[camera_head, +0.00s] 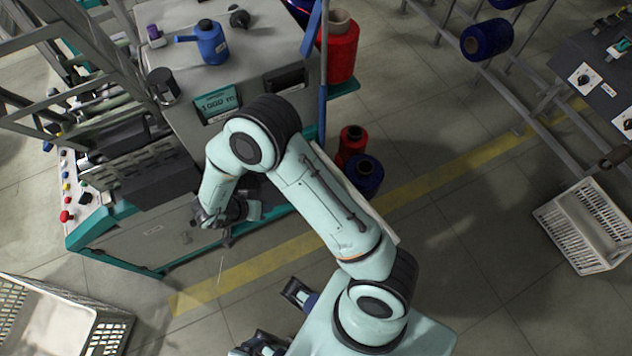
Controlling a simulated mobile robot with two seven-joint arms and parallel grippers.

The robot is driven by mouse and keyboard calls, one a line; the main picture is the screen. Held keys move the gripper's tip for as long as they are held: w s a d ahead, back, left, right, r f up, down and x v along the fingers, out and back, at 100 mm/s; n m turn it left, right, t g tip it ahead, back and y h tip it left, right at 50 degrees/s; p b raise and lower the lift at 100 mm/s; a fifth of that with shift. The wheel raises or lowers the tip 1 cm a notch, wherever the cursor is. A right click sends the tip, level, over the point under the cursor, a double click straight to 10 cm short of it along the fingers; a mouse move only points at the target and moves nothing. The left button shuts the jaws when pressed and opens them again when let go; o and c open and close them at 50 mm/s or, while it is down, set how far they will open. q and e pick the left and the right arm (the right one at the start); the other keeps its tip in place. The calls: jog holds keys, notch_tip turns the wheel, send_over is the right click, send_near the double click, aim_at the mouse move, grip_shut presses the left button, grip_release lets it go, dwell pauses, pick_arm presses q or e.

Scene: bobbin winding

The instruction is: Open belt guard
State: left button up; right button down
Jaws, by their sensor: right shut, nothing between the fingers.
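The winding machine's grey front panel (140,238), with a small label and a dark knob or latch (187,238), looks like the belt guard. It appears closed, flush with the machine's front face. My right arm reaches across the machine's right part, and my right gripper (227,235) points down in front of the panel's right end. Its fingers are shut and empty, to the right of the latch. I cannot tell whether they touch the panel. The gripper and forearm hide part of the machine front.
A red button (66,216) and other controls sit at the machine's left end. A blue oil can (211,42) stands on top. Red (351,142) and blue (363,172) spools stand on the floor to the right.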

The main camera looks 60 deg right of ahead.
jog(key=w+d+m+t+y+b, duration=0.2)
jog(key=w+d+m+t, duration=0.15)
jog(key=d, duration=0.55)
jog(key=w+d+m+t+y+b, duration=0.2)
jog(key=w+d+m+t, duration=0.15)
jog(key=d, duration=0.45)
jog(key=s+d+r+m+g+y+b, duration=0.1)
jog(key=s+d+r+m+y+b, duration=0.15)
jog(key=s, duration=0.85)
jog(key=s+d+r+m+g+y+b, duration=0.1)
jog(key=s+r+m+y, duration=0.15)
jog(key=s, duration=0.75)
pick_arm(q)
jog(key=w+a+f+t+b, duration=0.2)
jog(key=w+f, duration=0.4)
jog(key=f, duration=0.4)
jog(key=shift+w+f+t+y+b, duration=0.15)
jog(key=shift+t+y+b, duration=0.2)
jog(key=shift+b, duration=0.25)
pick_arm(e)
jog(key=x, duration=0.9)
jog(key=shift+a+f+y, duration=0.35)
jog(key=shift+a+y, duration=0.05)
jog(key=shift+s, duration=0.1)
